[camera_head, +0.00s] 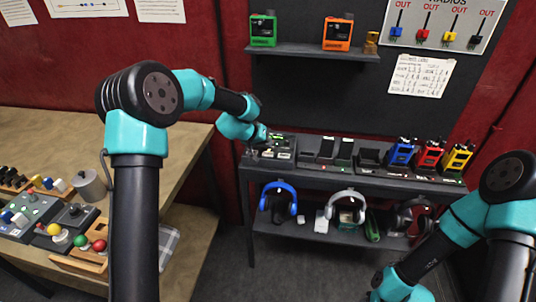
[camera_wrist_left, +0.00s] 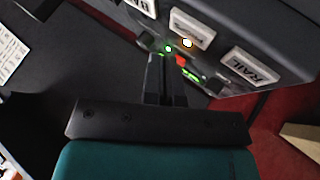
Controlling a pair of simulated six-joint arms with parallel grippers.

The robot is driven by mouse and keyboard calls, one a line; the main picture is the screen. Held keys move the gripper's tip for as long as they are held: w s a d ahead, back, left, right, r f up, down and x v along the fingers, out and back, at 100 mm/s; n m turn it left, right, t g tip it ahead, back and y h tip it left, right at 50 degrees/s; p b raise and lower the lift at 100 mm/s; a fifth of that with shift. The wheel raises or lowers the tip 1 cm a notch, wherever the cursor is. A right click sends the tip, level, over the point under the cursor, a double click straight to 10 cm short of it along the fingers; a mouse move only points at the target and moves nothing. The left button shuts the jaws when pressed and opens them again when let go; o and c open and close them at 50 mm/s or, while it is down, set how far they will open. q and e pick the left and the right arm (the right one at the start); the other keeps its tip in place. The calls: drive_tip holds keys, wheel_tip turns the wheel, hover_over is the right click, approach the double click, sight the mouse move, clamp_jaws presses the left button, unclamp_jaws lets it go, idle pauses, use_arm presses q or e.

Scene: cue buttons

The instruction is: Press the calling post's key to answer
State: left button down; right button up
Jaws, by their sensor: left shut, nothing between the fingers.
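A dark panel with white label plates (camera_head: 284,146) sits at the left end of the shelf counter, and its face fills the top of the left wrist view (camera_wrist_left: 222,50). One plate reads RAIL (camera_wrist_left: 250,67); the middle plate (camera_wrist_left: 190,28) is hard to read, and another is cut off at the top. An orange-white light (camera_wrist_left: 187,42) glows by the middle plate. Green lights (camera_wrist_left: 168,49) and a small red part (camera_wrist_left: 180,60) lie nearby. My left gripper (camera_wrist_left: 160,58) is shut and empty, its tips close to the panel; contact cannot be told. My right gripper is out of view.
Radios in blue (camera_head: 402,153), red (camera_head: 429,156) and yellow (camera_head: 458,159) stand right along the counter. Headsets (camera_head: 279,201) lie on the shelf below. A wooden table (camera_head: 60,130) with several controls is at left. Grey floor is open between.

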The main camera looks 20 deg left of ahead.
sight(267, 153)
use_arm(q)
drive_tip(key=shift+r, duration=2.05)
